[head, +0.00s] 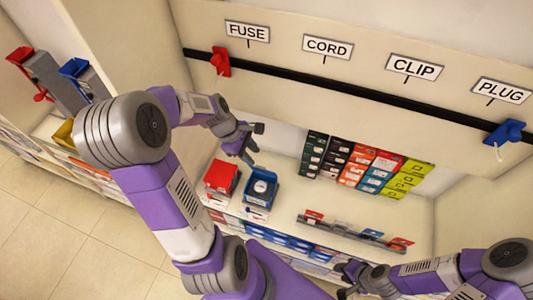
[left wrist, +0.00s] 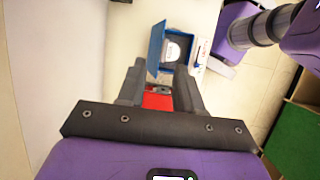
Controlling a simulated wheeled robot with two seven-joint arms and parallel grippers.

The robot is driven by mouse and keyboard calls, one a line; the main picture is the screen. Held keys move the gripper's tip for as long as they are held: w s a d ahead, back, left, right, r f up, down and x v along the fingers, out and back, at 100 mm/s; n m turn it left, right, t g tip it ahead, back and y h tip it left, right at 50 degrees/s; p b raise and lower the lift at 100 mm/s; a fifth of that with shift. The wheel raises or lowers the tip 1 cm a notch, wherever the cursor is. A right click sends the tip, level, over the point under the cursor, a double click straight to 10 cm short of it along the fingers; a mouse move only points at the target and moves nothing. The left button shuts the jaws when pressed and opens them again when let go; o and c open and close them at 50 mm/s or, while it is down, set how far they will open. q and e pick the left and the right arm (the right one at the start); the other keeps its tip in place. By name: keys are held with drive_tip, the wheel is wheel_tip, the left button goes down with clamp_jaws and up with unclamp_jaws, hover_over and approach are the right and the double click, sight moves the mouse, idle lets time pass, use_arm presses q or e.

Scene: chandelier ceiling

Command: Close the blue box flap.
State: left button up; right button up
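The blue box (head: 257,200) stands on the white counter in the head view, with a round pale item in it. In the left wrist view the blue box (left wrist: 176,70) shows its blue flap (left wrist: 156,48) standing open on its left side. My left gripper (head: 247,155) is above and behind the red and blue boxes in the head view. In the left wrist view my left gripper (left wrist: 158,86) has its fingers apart, with nothing held. My right gripper (head: 350,278) is low at the bottom of the head view, partly cut off, and its fingers are unclear.
A red box (head: 220,177) stands just left of the blue box. Coloured cartons (head: 365,165) stand against the back wall, and a rack of small packs (head: 355,228) lies in front. A black rail (head: 330,83) with labels crosses the wall.

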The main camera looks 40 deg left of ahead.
sight(260, 167)
use_arm(q)
drive_tip(key=x, duration=0.4)
drive_tip(key=b+x, duration=0.1)
drive_tip(key=x, duration=0.1)
drive_tip(key=shift+s+d+f, duration=0.2)
drive_tip(key=shift+s+f, duration=0.05)
drive_tip(key=shift+f, duration=0.2)
clamp_jaws()
idle(1.0)
